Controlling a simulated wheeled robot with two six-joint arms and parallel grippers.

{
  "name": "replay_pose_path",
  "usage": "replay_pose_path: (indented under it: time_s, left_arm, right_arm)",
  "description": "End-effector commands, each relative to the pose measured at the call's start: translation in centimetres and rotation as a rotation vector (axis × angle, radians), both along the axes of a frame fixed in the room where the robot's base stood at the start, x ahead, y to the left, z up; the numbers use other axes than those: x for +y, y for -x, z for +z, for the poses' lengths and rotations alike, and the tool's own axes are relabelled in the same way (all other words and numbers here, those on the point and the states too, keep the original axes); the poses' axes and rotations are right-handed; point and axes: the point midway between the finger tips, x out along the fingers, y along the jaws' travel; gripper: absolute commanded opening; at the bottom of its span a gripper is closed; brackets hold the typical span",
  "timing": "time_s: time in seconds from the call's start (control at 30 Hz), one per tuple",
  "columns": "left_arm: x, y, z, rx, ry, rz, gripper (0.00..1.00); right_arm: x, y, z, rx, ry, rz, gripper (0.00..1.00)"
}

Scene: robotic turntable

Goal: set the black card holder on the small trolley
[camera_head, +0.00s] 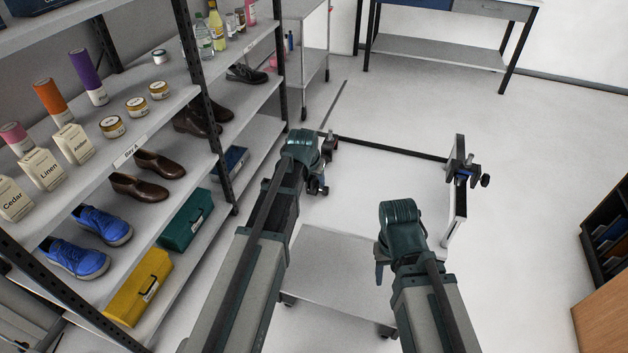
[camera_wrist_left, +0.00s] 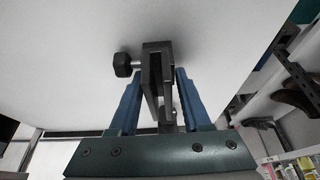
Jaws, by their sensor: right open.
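No thing in view is clearly a black card holder. A black bracket with a round knob (camera_wrist_left: 155,75) lies between the blue fingers of my left gripper (camera_wrist_left: 158,88) in the left wrist view. A pale surface fills the view behind it. I cannot tell whether the fingers touch the bracket. My right gripper (camera_head: 382,268) is open and points down over the stand's near right part. A white trolley (camera_head: 318,48) stands behind the shelf rack.
A shelf rack (camera_head: 225,165) with shoes, bottles, jars and boxes runs along the left. A black clamp (camera_head: 465,172) sits at the stand's upright right side. A table (camera_head: 435,55) is at the back, and a dark folder rack (camera_head: 607,225) at right.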

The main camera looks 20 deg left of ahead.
Motion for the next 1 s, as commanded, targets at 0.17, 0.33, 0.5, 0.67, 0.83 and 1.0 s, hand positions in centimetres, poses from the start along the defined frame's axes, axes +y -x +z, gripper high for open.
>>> replay_pose_path:
  time_s: [0.17,0.33,0.5,0.67,0.83,1.0]
  left_arm:
    - [0.0,0.0,0.0,0.000,0.000,0.000,0.71]
    - [0.0,0.0,0.0,0.000,0.000,0.000,0.71]
    - [0.0,0.0,0.3,0.000,0.000,0.000,0.71]
    - [0.0,0.3,1.3,0.000,0.000,0.000,0.71]
    - [0.1,1.0,3.2,0.000,0.000,0.000,0.71]
    - [0.1,2.0,5.8,0.000,0.000,0.000,0.71]
  right_arm:
    - [0.0,0.0,0.0,0.000,0.000,0.000,0.50]
    - [0.0,0.0,0.0,0.000,0.000,0.000,0.50]
    - [0.0,0.0,0.3,0.000,0.000,0.000,0.50]
    - [0.0,0.0,1.3,0.000,0.000,0.000,0.50]
    - [0.0,0.0,3.2,0.000,0.000,0.000,0.50]
    - [0.0,0.0,5.8,0.000,0.000,0.000,0.50]
